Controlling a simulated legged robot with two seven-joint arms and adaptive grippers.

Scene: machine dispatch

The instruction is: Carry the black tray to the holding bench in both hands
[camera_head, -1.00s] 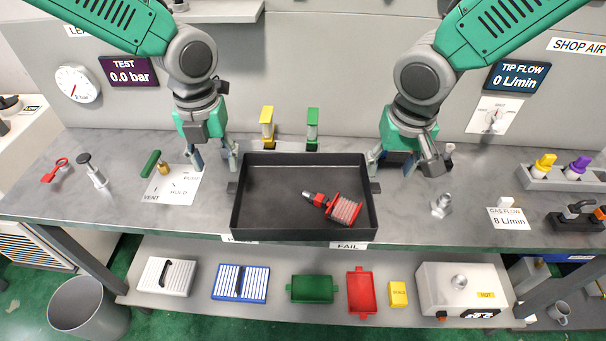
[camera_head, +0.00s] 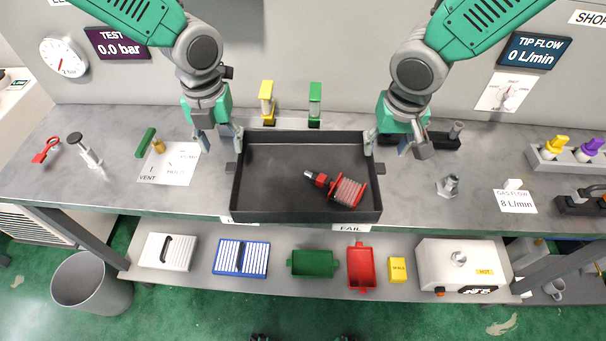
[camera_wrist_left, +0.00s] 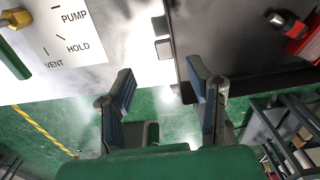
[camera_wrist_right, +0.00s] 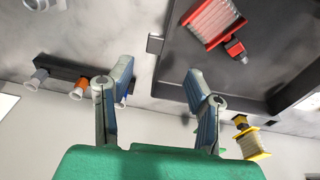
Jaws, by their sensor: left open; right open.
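The black tray (camera_head: 262,207) sits on the grey bench, near its front edge, with a red-ended spool tool (camera_head: 338,187) lying in its right half. My left gripper (camera_head: 226,150) is open at the tray's left rim, by the left side handle (camera_head: 232,168). In the left wrist view its fingers (camera_wrist_left: 160,95) are apart, with the tray wall (camera_wrist_left: 195,50) near the right finger. My right gripper (camera_head: 387,148) is open at the tray's right rim, by the right handle (camera_head: 379,168). In the right wrist view its fingers (camera_wrist_right: 157,90) are apart and hold nothing.
Yellow (camera_head: 267,100) and green (camera_head: 315,102) stands are behind the tray. A valve with a white label plate (camera_head: 170,165) is left; a metal fitting (camera_head: 448,186) is right. The lower shelf (camera_head: 205,268) holds several boxes and trays. A bin (camera_head: 90,285) stands on the floor.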

